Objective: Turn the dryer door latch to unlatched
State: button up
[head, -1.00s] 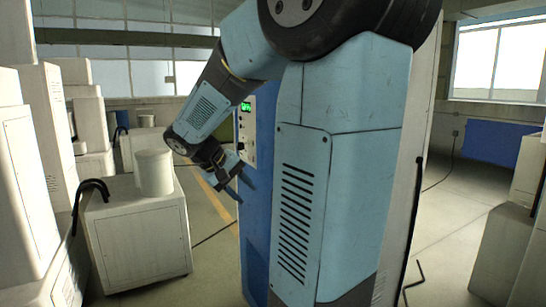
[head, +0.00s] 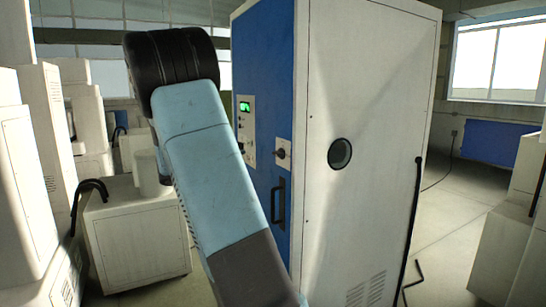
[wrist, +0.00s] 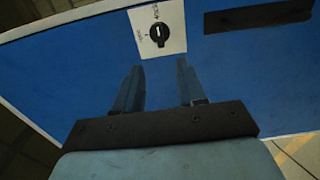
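The dryer is a tall cabinet with a blue front door (head: 268,100) and a white side. The latch (head: 281,153) is a small dark knob on a pale plate on that door. In the wrist view the latch (wrist: 159,33) is a round black knob with a short white mark, roughly upright in the picture. Small lettering on its plate is too small to read. My gripper (wrist: 160,64) is open and empty. Its two fingers point toward the knob and stand apart from it. In the head view my gripper is hidden behind my arm.
A black door handle (head: 279,200) sits below the latch; it shows as a dark bar in the wrist view (wrist: 257,15). A panel with a green display (head: 245,107) is left of the latch. A white cabinet (head: 138,245) bearing a pale cylinder (head: 147,172) stands at left.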

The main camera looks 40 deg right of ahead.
aim_at(275, 155)
jog(key=x, duration=1.3)
jog(key=shift+a, duration=0.1)
jog(key=shift+c, duration=0.4)
jog(key=shift+s+f, duration=0.1)
grip_shut()
